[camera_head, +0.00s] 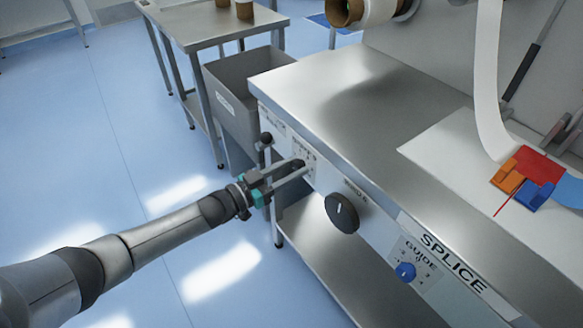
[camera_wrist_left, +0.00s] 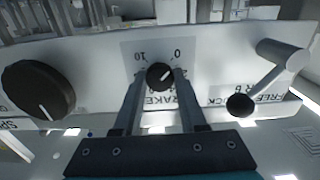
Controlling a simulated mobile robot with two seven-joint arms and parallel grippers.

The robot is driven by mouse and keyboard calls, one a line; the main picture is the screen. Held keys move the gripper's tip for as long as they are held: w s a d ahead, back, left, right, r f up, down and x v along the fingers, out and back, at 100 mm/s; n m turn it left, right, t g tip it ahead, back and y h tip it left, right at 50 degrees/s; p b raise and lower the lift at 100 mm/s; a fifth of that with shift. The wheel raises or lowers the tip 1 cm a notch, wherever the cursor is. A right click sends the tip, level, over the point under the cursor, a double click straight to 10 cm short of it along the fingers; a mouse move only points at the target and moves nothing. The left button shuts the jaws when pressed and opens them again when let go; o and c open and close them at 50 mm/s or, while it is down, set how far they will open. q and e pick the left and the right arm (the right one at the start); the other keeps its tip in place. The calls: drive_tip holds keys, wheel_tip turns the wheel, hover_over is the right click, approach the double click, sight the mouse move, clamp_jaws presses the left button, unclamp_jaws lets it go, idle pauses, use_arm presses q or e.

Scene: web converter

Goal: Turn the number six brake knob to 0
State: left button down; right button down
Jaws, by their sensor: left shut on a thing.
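The black brake knob (camera_wrist_left: 160,75) sits on a white plate between a printed 10 on the left and a 0 on the right. Its white mark slants up and to the right, roughly toward the 0. The letters under it are partly hidden by my fingers. My left gripper (camera_wrist_left: 160,82) is shut on this knob, one finger at each side. In the head view, my left gripper (camera_head: 301,168) reaches the panel on the machine's front, where its fingers mostly cover the knob. My right gripper is in neither view.
A larger black knob (camera_head: 342,212) and a blue guide knob (camera_head: 405,271) sit right of my gripper. A ball-ended lever (camera_wrist_left: 272,78) stands out close by. A grey bin (camera_head: 240,95) stands behind the machine's corner. Open floor lies left.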

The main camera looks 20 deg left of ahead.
use_arm(q)
drive_tip(key=shift+c, duration=2.3)
unclamp_jaws()
drive_tip(key=shift+s, duration=0.1)
drive_tip(key=shift+s+a, duration=0.2)
drive_tip(key=shift+a, duration=0.05)
drive_tip(key=p+v, duration=0.3)
drive_tip(key=v, duration=1.1)
drive_tip(key=shift+s+a, duration=0.15)
drive_tip(key=shift+s, duration=0.05)
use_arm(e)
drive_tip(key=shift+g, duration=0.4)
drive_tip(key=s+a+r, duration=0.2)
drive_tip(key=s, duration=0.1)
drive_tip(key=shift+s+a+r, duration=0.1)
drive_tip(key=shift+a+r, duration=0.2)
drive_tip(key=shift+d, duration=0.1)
